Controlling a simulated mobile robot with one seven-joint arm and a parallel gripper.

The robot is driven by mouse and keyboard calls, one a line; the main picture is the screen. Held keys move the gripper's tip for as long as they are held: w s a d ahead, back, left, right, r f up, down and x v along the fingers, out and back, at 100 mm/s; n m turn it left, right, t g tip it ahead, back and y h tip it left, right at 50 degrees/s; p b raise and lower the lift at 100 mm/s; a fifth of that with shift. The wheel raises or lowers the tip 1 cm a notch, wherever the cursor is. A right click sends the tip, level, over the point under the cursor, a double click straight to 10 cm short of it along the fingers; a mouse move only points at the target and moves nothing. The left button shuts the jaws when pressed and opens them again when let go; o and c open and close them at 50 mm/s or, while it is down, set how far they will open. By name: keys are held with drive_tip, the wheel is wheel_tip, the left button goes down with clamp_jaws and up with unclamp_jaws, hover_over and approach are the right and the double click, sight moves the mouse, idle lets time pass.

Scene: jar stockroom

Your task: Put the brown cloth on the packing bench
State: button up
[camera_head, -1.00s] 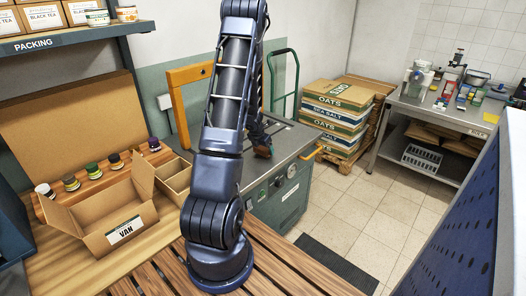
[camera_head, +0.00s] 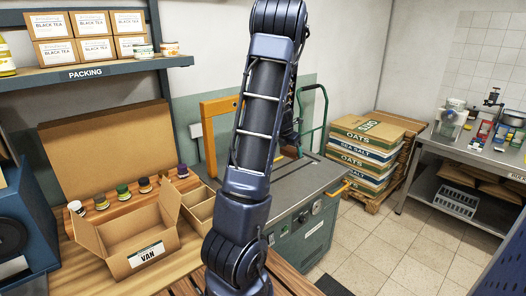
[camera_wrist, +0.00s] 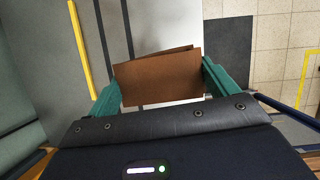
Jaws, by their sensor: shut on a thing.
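The brown cloth (camera_wrist: 150,72) is a folded flat piece in the wrist view. My gripper (camera_wrist: 160,90) is shut on it, with a teal finger at each side of it. The packing bench (camera_head: 84,273) is the wooden top at the left, below the shelf marked PACKING. The cloth is away from this bench.
An open carton marked VAN (camera_head: 147,255), a small divided box (camera_head: 201,212) and a row of jars (camera_head: 123,194) stand on the bench. The grey machine (camera_head: 300,215) adjoins it. Stacked sacks (camera_head: 362,158) and a steel table (camera_head: 455,160) are at the right.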

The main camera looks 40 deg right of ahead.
sight(290, 147)
drive_tip(key=shift+r, duration=0.2)
drive_tip(key=m, duration=0.1)
drive_tip(key=r+m+g, duration=0.1)
drive_tip(key=m, duration=0.1)
drive_tip(key=w+d+m, duration=0.1)
drive_tip(key=shift+d+r+m+g, duration=0.1)
drive_tip(key=shift+r+m+g, duration=0.2)
drive_tip(key=shift+g, duration=0.1)
drive_tip(key=m, duration=0.1)
drive_tip(key=r+m+g, duration=0.1)
drive_tip(key=m, duration=0.1)
drive_tip(key=shift+w+d+r+y, duration=0.1)
drive_tip(key=shift+w+d+y, duration=0.1)
drive_tip(key=shift+w+y, duration=0.15)
drive_tip(key=w+a+r+m+y, duration=0.2)
drive_tip(key=w+r+m, duration=0.3)
drive_tip(key=m, duration=0.4)
drive_tip(key=w+a+r+m+g+y, duration=0.1)
drive_tip(key=w+a+r+m+y, duration=0.2)
drive_tip(key=m, duration=0.7)
wheel_tip(290, 147, up, 4)
drive_tip(key=shift+w+f+m+y, duration=0.2)
drive_tip(key=shift+w+m+y, duration=0.1)
drive_tip(key=shift+w+y, duration=0.65)
